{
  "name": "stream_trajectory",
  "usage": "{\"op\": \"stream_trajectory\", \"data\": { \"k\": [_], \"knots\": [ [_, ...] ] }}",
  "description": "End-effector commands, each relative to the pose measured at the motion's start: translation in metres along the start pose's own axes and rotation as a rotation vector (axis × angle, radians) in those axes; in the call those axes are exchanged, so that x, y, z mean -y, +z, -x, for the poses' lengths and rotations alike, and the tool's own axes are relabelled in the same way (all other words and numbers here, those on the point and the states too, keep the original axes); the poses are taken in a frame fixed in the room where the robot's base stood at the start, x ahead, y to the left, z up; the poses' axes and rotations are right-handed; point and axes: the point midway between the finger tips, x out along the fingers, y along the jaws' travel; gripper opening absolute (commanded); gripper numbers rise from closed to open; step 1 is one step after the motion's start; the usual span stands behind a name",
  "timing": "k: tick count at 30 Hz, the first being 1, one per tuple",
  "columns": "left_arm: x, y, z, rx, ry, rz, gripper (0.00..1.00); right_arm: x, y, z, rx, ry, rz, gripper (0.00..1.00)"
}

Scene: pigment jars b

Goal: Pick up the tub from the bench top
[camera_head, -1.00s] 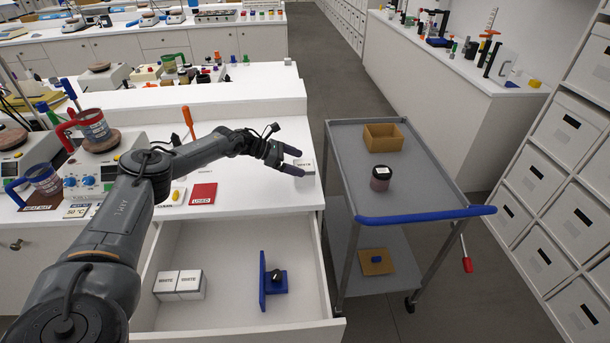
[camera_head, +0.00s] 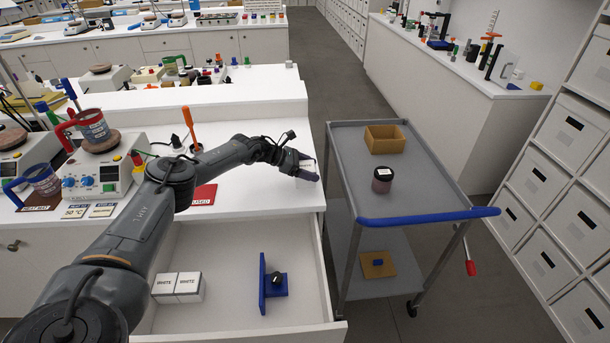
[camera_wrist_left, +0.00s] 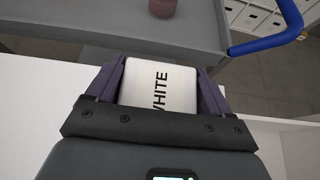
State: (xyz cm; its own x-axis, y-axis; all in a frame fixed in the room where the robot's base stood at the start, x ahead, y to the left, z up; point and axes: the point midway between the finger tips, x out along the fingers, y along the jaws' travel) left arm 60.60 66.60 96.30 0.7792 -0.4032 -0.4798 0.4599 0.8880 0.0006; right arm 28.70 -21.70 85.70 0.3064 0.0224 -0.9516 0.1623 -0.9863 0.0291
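The tub (camera_head: 307,168) is a small white block-like container marked WHITE. It is at the right end of the white bench top (camera_head: 255,190), near the edge. My left gripper (camera_head: 304,167) reaches it from the left, with one dark finger on each side. In the left wrist view the tub (camera_wrist_left: 160,88) fills most of the space between the fingers. I cannot tell whether both fingers press on it. The tub's underside is hidden. My right gripper is not in view.
An open drawer (camera_head: 225,285) below holds two white boxes marked WHITE (camera_head: 178,286) and a blue stand (camera_head: 264,287). A grey trolley (camera_head: 420,180) beside the bench carries a dark jar (camera_head: 382,180) and an open tan box (camera_head: 384,139). A red pad (camera_head: 204,195) lies on the bench.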

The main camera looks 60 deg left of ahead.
Motion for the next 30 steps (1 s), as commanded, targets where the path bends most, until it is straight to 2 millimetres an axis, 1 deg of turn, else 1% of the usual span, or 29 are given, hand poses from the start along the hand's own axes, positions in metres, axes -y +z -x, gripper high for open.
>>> {"op": "stream_trajectory", "data": {
  "k": [1, 7, 15, 20, 25, 28, 30],
  "knots": [
    [0.0, 0.0, 0.0, 0.0, 0.0, 0.0, 0.72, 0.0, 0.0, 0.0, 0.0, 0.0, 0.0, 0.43],
    [0.0, 0.0, 0.0, 0.0, 0.0, 0.0, 0.42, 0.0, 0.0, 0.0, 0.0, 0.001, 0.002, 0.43],
    [0.0, 0.001, 0.001, 0.001, 0.0, -0.001, 0.41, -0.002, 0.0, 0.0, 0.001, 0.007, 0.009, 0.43],
    [-0.001, 0.008, 0.004, 0.003, 0.001, -0.001, 0.41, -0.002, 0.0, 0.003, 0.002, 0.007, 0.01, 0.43],
    [-0.001, 0.024, 0.014, 0.003, 0.003, -0.001, 0.41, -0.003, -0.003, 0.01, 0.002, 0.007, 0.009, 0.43],
    [-0.001, 0.042, 0.023, 0.006, 0.002, -0.002, 0.41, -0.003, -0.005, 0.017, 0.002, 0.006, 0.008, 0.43],
    [0.008, 0.047, 0.018, 0.002, -0.003, 0.001, 0.41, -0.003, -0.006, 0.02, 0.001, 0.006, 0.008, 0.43]
  ]
}}
